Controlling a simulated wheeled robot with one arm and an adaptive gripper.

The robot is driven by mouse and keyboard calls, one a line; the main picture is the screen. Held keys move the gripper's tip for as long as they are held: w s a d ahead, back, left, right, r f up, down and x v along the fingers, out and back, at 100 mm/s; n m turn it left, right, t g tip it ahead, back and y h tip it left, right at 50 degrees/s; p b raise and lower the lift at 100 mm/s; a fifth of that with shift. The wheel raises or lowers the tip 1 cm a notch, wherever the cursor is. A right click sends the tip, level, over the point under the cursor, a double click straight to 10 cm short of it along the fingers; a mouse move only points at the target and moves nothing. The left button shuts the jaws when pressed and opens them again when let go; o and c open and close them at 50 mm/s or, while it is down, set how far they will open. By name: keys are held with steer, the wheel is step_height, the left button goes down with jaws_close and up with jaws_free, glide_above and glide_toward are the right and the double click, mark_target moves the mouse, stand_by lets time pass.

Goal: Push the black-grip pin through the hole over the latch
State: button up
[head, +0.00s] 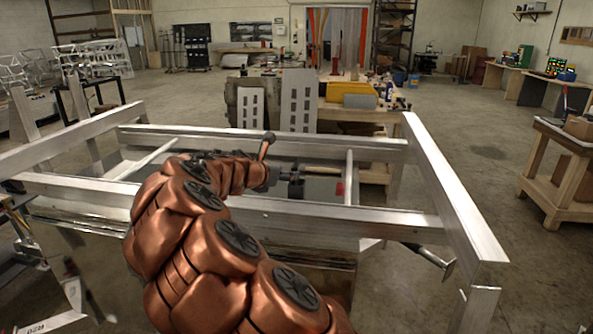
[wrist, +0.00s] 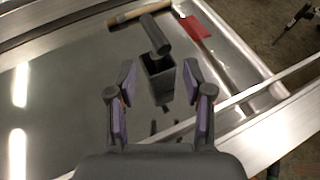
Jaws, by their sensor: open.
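In the wrist view a dark cylinder (wrist: 155,36), which looks like the pin's black grip, is tilted at the far end of a dark open-topped box-shaped piece (wrist: 158,82). I cannot tell whether the two are joined. My gripper (wrist: 159,86) is open, its purple-padded fingers on either side of the box-shaped piece in the picture, with gaps visible on both sides. The pin's shaft, the hole and the latch cannot be made out. In the head view my gripper (head: 274,178) is small and partly hidden by my arm, close to a dark piece (head: 296,187) above the trailer frame.
An aluminium trailer frame (head: 380,222) surrounds the work area. A wooden handle (wrist: 138,14) and a red flat piece (wrist: 195,27) lie beyond the dark cylinder. A cluttered workbench (head: 350,115) stands behind the frame, a wooden table (head: 556,160) at right. The floor between them is clear.

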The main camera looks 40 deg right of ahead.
mark_target(296, 182)
steer(key=shift+w+p+x, duration=0.1)
steer(key=shift+p+x, duration=0.7)
steer(key=shift+x, duration=1.2)
steer(key=shift+w+p+x, duration=0.15)
steer(key=shift+p+x, duration=0.6)
steer(key=shift+x, duration=1.2)
steer(key=shift+f, duration=0.1)
jaws_close()
